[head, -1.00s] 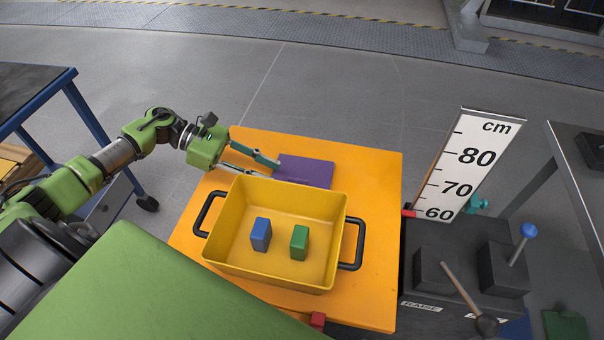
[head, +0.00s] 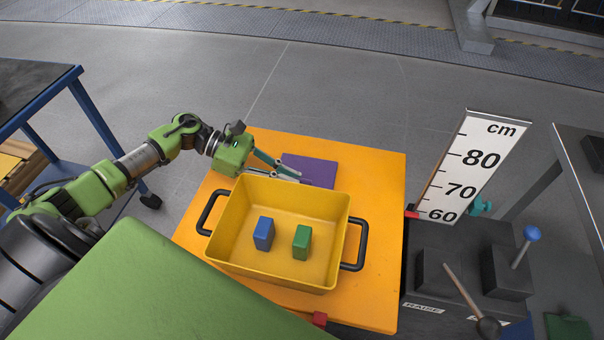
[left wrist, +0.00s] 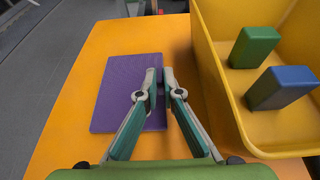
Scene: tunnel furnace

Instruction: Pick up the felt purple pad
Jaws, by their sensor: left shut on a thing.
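The felt purple pad (head: 316,168) lies flat on the orange table top behind the yellow bin in the head view. It also shows in the left wrist view (left wrist: 118,95), left of the bin. My left gripper (head: 302,178) reaches in from the left, between the pad and the bin's back wall. Its fingers are drawn together on the pad's edge nearest the bin, as the left wrist view shows at the fingertips (left wrist: 161,76). I cannot tell any lift of the pad. My right gripper is not in view.
The yellow bin (head: 230,262) with black handles holds a blue block (head: 263,233) and a green block (head: 301,242). A height scale (head: 470,170) and a dark lever box (head: 440,270) stand right of the orange table (head: 380,220). The table's right back part is clear.

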